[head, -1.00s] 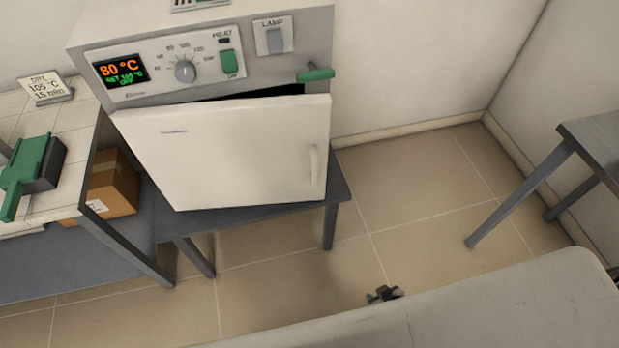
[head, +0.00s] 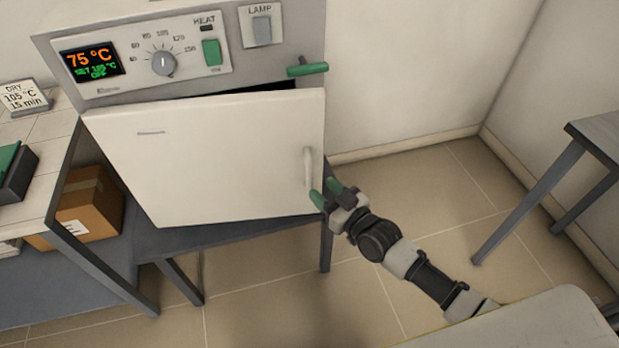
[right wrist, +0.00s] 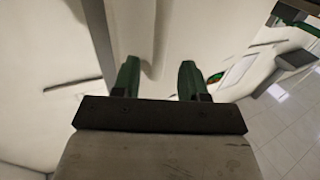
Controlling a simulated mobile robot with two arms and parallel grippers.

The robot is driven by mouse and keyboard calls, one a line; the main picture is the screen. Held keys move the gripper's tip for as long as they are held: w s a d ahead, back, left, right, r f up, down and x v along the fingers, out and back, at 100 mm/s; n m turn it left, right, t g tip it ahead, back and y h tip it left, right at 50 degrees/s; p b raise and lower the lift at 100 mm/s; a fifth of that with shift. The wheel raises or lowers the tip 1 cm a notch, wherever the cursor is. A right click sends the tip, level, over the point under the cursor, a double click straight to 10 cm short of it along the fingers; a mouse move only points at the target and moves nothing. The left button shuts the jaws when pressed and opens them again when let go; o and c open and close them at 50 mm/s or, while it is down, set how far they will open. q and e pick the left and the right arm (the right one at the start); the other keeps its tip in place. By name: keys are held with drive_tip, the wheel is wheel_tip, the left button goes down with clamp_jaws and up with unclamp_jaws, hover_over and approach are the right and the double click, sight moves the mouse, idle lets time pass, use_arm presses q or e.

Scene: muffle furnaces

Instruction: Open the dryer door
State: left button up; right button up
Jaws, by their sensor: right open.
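The dryer (head: 185,75) stands on a dark stand, with its white door (head: 205,150) slightly ajar; a dark gap shows along the top edge. A pale vertical handle (head: 308,167) is on the door's right side. A green-gripped latch (head: 307,70) sits above the door's right corner, turned sideways. My right gripper (head: 326,191) is open at the handle's lower end, with green fingers. In the right wrist view the open fingers (right wrist: 158,78) point at a pale surface; I cannot tell whether they touch the handle. My left gripper is not in view.
The display (head: 91,60) reads 75 °C, set 105 °C, OFF. A tiled bench with a sign (head: 24,97) and a cardboard box (head: 88,207) below is at left. A grey table (head: 595,135) stands at right. Floor between is clear.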

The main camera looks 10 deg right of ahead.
sight(312, 180)
drive_tip(key=x, duration=0.5)
drive_tip(key=shift+w+a, duration=0.1)
drive_tip(key=shift+w, duration=0.2)
clamp_jaws()
